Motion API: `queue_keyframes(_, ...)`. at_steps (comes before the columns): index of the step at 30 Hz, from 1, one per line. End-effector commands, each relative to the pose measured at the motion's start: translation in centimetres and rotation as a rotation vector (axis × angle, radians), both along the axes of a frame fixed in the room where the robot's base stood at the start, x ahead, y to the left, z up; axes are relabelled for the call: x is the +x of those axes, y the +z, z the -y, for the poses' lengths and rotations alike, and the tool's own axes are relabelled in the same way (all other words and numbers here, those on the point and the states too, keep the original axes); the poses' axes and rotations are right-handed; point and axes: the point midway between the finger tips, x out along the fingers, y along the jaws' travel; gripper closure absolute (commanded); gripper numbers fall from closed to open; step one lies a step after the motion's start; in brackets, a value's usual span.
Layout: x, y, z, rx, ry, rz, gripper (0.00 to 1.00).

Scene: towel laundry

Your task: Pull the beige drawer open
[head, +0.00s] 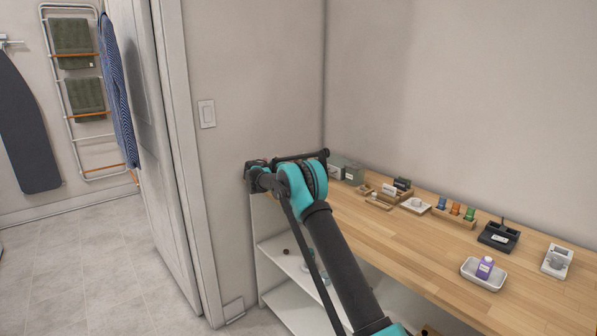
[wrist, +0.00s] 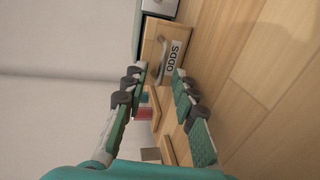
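The beige drawer (wrist: 153,38) shows at the top of the wrist view, with a light wooden front, a label reading "ODDS" and a curved metal handle (wrist: 162,50). My gripper (wrist: 160,74) is open, its two green-padded fingers apart, one on each side of the handle's lower end in the picture. I cannot tell whether either finger touches the handle, or whether the drawer is fully closed. In the head view my arm reaches to the far left end of the wooden worktop (head: 400,232); the drawer and fingertips cannot be made out there.
Grey-green boxes (head: 352,173) stand at the worktop's far end. A wooden organizer (head: 378,202), coloured bottles in a rack (head: 455,211), a black device (head: 499,236) and a white tray (head: 470,268) line the worktop. White shelves (head: 285,258) are below. Floor at left is clear.

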Motion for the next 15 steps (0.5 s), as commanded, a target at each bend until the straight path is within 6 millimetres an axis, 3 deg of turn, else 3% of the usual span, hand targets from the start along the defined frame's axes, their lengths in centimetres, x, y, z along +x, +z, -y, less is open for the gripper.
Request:
queue_keyframes(8, -0.4, 0.1, -0.5, 0.000, -0.001, 0.000, 0.73)
queue_keyframes(15, -2.8, 1.0, -3.9, 0.000, 0.001, -0.001, 0.73)
